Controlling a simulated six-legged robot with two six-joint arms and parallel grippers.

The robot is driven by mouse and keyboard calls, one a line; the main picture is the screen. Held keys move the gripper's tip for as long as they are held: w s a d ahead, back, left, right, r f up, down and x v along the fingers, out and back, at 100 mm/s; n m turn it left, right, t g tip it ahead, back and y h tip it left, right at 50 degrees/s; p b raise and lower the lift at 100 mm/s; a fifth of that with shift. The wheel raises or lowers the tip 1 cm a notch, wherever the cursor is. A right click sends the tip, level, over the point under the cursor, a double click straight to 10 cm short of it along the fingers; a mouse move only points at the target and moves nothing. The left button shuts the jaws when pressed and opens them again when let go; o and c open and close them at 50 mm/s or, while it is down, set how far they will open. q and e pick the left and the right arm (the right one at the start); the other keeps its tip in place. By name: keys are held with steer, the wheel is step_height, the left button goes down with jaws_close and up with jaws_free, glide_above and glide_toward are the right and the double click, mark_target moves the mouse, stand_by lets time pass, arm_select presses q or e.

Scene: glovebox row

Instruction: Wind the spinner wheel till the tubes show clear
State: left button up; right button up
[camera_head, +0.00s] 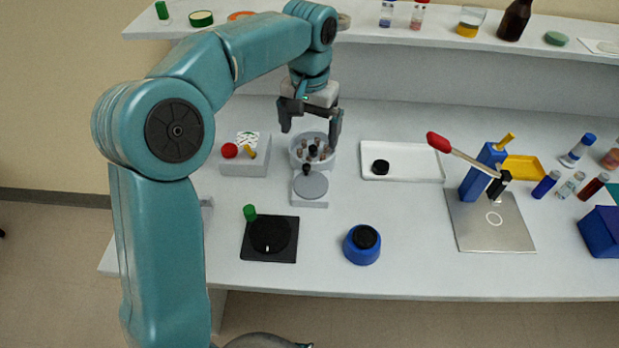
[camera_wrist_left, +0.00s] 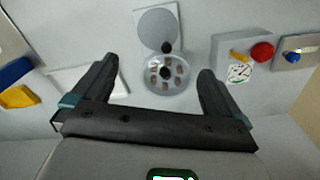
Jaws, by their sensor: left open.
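The spinner wheel (camera_head: 299,149) is a pale round bowl with several brownish tubes around a dark centre knob. It also shows in the left wrist view (camera_wrist_left: 152,86), between and beyond the fingertips. A grey disc (camera_head: 310,185) with a black knob (camera_head: 307,168) sits just in front of it on the same light base. My left gripper (camera_head: 309,122) is open and empty above the wheel, pointing down; its fingers also show in the left wrist view (camera_wrist_left: 158,75). It appears apart from the wheel. Whether the tube contents are clear is too small to tell. My right gripper is not in view.
A grey box (camera_head: 244,168) with a red button stands left of the wheel. A white tray (camera_head: 415,166) with a black cap lies right. A black dial plate (camera_head: 270,239) and blue round pot (camera_head: 361,245) are in front. A lever press (camera_head: 492,221) stands farther right.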

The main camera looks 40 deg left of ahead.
mark_target(311, 183)
arm_select(q)
steer(key=f, duration=1.4)
steer(key=shift+d+f+b, duration=0.3)
steer(key=shift+d, duration=0.05)
steer(key=shift+a+f, duration=0.2)
steer(key=shift+f, duration=0.05)
steer(key=shift+s+d+r, duration=0.1)
steer(key=shift+s+d, duration=0.05)
steer(key=c, duration=0.8)
